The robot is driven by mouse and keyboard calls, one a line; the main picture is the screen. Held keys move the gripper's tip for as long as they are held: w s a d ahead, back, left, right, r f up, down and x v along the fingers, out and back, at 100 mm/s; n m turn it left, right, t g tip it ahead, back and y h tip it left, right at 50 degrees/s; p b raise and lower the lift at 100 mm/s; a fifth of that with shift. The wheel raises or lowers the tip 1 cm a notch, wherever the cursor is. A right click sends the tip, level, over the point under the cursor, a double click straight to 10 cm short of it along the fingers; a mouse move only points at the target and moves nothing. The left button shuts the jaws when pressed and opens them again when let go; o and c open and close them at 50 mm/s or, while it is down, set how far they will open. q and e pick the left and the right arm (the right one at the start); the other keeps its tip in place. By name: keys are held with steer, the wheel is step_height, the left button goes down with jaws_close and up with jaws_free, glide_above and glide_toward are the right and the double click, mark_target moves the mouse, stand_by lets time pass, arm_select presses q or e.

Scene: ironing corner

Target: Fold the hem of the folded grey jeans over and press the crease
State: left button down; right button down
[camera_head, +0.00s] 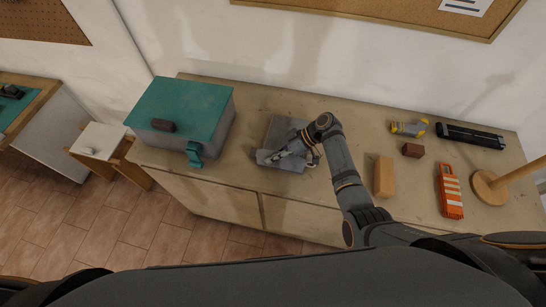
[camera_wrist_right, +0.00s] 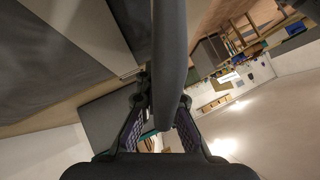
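The folded grey jeans (camera_head: 282,126) lie on the wooden worktop (camera_head: 255,106), near its front edge, right of the teal-lidded box. Their hem (camera_head: 266,158) is a grey strip at the near side of the stack. My right gripper (camera_head: 287,152) reaches over the jeans from the right and is down at the hem. In the right wrist view a dark grey strip, which looks like the hem (camera_wrist_right: 169,50) seen edge-on, runs between the fingers of my right gripper (camera_wrist_right: 161,108), which appear closed on it. The gripper hides part of the jeans. My left gripper is not in view.
The teal-lidded box (camera_head: 186,103) stands at the left.

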steer(key=c, duration=1.5)
jaws_free()
steer(key=v, duration=1.2)
steer(key=shift+w, duration=0.1)
steer(key=shift+f, duration=0.1)
